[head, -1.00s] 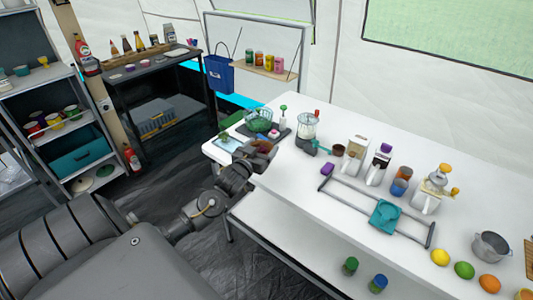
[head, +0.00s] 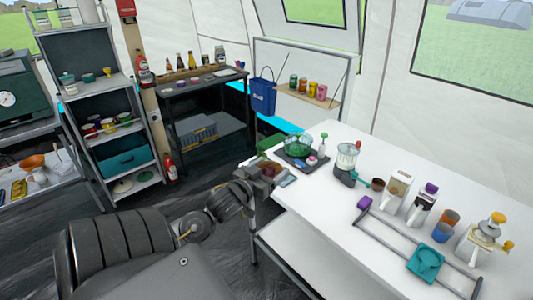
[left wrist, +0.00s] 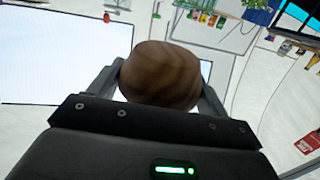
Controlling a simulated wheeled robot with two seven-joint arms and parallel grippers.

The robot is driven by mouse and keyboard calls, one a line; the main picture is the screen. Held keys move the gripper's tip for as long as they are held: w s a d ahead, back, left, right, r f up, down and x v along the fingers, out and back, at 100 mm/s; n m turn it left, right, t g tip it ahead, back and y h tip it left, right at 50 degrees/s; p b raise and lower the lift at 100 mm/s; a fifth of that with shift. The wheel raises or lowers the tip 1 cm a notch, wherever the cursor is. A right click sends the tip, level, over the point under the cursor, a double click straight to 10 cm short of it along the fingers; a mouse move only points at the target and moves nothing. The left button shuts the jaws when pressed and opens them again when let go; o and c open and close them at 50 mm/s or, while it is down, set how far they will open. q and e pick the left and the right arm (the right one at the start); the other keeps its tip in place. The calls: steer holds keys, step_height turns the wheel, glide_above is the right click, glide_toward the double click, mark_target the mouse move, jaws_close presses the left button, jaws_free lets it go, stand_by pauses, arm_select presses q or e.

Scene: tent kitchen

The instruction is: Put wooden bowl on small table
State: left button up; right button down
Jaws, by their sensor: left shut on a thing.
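The brown wooden bowl (left wrist: 160,75) fills the middle of the left wrist view, between the two fingers of my left gripper (left wrist: 163,82). The fingers are shut on it. In the head view my left gripper (head: 270,172) is at the left end of the long white table, and the bowl there is small and mostly hidden. I cannot tell for sure which table is the small one. A black table (head: 205,83) with bottles stands at the back, and a metal table (head: 30,185) with an orange bowl stands at far left. My right gripper is not in view.
The white table (head: 330,225) holds a dark tray with a green basket (head: 299,146), a blender (head: 346,160), dispensers and cups. A grey shelf (head: 128,130) with cups stands at left. Dark floor lies open between the shelves and the white table.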

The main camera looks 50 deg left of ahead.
arm_select(q)
steer(key=d+r+m+h, duration=0.1)
steer(key=d+m+h, duration=0.1)
steer(key=d, duration=2.4)
steer(key=shift+w+h, duration=0.35)
steer(key=shift+h, duration=0.45)
